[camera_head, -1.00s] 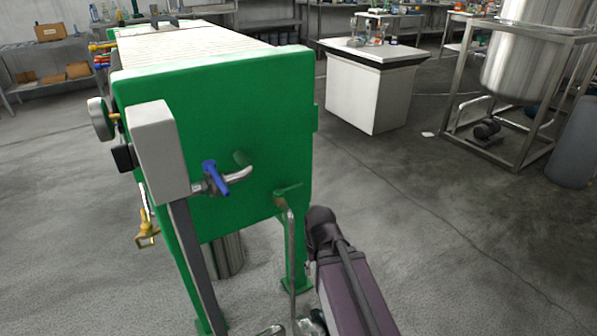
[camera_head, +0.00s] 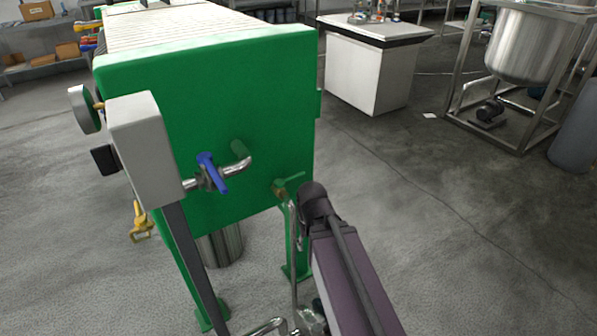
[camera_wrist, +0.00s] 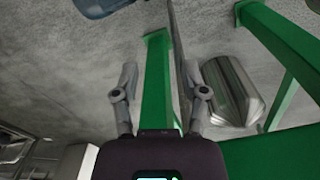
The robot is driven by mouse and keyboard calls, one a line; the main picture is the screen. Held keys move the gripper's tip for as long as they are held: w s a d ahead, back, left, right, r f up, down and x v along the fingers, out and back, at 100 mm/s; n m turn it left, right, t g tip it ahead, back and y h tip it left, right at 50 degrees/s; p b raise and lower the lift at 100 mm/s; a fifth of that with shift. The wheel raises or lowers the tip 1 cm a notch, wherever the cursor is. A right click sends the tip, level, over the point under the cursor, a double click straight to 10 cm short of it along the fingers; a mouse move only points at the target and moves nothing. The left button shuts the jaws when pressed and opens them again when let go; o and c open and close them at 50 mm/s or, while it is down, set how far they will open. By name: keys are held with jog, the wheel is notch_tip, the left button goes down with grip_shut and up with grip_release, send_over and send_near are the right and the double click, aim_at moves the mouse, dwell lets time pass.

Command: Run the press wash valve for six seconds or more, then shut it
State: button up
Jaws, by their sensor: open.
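The green press (camera_head: 250,100) fills the left of the head view. A valve with a blue lever (camera_head: 212,172) sits on a short bent steel pipe on its end face. Its lever slants across the pipe. A second valve with a green lever (camera_head: 288,185) sits lower right, atop a thin vertical pipe. I cannot tell from the frames which one is the wash valve. My dark wrist is just right of the green-lever valve in the head view. My gripper (camera_wrist: 158,78) is open in the wrist view, with a green leg (camera_wrist: 157,90) visible between its fingers. Neither valve is clearly visible there.
A grey box (camera_head: 145,150) on a dark post stands left of the blue lever. A steel vessel (camera_wrist: 232,90) is under the press. A white cabinet (camera_head: 365,80) and a framed steel tank (camera_head: 530,45) stand behind.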

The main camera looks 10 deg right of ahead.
aim_at(297, 174)
jog(key=w+r+m+p, duration=0.4)
jog(key=r+p, duration=0.5)
jog(key=w+r+m+t+p, duration=0.1)
jog(key=w+r+m+p, duration=0.4)
jog(key=r+p, duration=0.4)
jog(key=w+r+m+t+p, duration=0.1)
jog(key=w+r+m+p, duration=0.3)
jog(key=r+p, duration=0.4)
jog(key=shift+w+d+r+m+y+p, duration=0.15)
jog(key=shift+d+r+m+y+p, duration=0.25)
jog(key=shift+r+m, duration=0.3)
jog(key=shift+f, duration=0.3)
jog(key=f+b, duration=0.4)
jog(key=w+f+b, duration=0.1)
jog(key=f+b, duration=0.3)
jog(key=b, duration=0.1)
jog(key=w+f+b, duration=0.1)
jog(key=f+b, duration=0.3)
jog(key=f, duration=0.1)
jog(key=shift+w+a, duration=0.25)
jog(key=shift+a, duration=0.1)
jog(key=shift+f+b, duration=0.1)
jog(key=shift+b, duration=0.2)
grip_shut()
